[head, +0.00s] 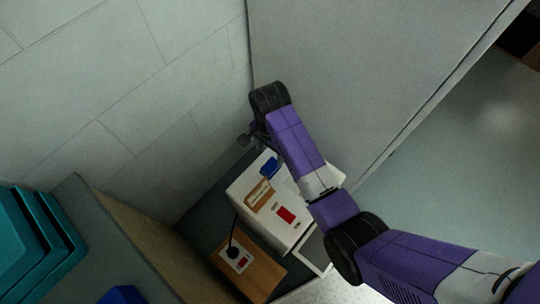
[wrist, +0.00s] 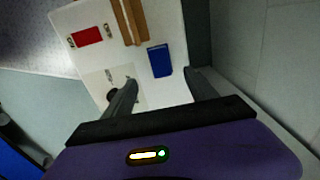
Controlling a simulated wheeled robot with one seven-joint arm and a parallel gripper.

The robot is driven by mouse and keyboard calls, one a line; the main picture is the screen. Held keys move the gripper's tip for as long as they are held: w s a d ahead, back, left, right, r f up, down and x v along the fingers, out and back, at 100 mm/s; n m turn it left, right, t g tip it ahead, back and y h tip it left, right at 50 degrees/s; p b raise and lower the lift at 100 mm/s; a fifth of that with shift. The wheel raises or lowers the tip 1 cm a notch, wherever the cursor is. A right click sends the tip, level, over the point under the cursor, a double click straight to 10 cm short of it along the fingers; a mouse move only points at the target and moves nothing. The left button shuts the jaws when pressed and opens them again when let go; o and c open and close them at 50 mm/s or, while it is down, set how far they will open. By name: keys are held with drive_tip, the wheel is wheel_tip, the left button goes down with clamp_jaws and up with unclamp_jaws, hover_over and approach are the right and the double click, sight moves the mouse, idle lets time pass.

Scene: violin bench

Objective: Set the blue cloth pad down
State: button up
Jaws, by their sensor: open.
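In the head view my gripper (head: 249,137) is above the far end of the bench, partly hidden by my wrist. I cannot tell its exact height above the pad.
Beside the pad are a brown wooden piece (head: 260,194) and a red patch (head: 286,214) with small tags. A brown board (head: 262,270) with a dark, stalked item stands lower. Teal stacked boxes (head: 25,245) are at left. Walls stand close behind the bench.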

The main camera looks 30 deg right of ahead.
drive_tip(key=shift+r, duration=0.5)
drive_tip(key=s+f+n+t, duration=0.1)
drive_tip(key=s+f, duration=0.1)
drive_tip(key=s+d+f+n+t, duration=0.1)
drive_tip(key=s+f, duration=0.1)
drive_tip(key=s, duration=0.1)
drive_tip(key=s+d+f+n+t, duration=0.1)
drive_tip(key=s+f, duration=0.2)
drive_tip(key=shift+t, duration=0.3)
drive_tip(key=s, duration=0.1)
drive_tip(key=s+n+t, duration=0.1)
drive_tip(key=s+n, duration=0.1)
drive_tip(key=s, duration=0.1)
drive_tip(key=shift+d+t, duration=0.3)
drive_tip(key=s+r+n+t, duration=0.6)
drive_tip(key=s+r, duration=0.8)
drive_tip(key=s+r+n+t, duration=0.1)
drive_tip(key=s+r+t, duration=0.1)
drive_tip(key=r, duration=0.5)
drive_tip(key=s+r+n+t, duration=0.1)
drive_tip(key=s+r, duration=0.2)
drive_tip(key=r, duration=0.5)
drive_tip(key=shift+s+a+r+n+t, duration=0.25)
drive_tip(key=shift+s+a+n+t, duration=0.05)
drive_tip(key=shift+s+a+t, duration=0.1)
drive_tip(key=shift+s, duration=0.15)
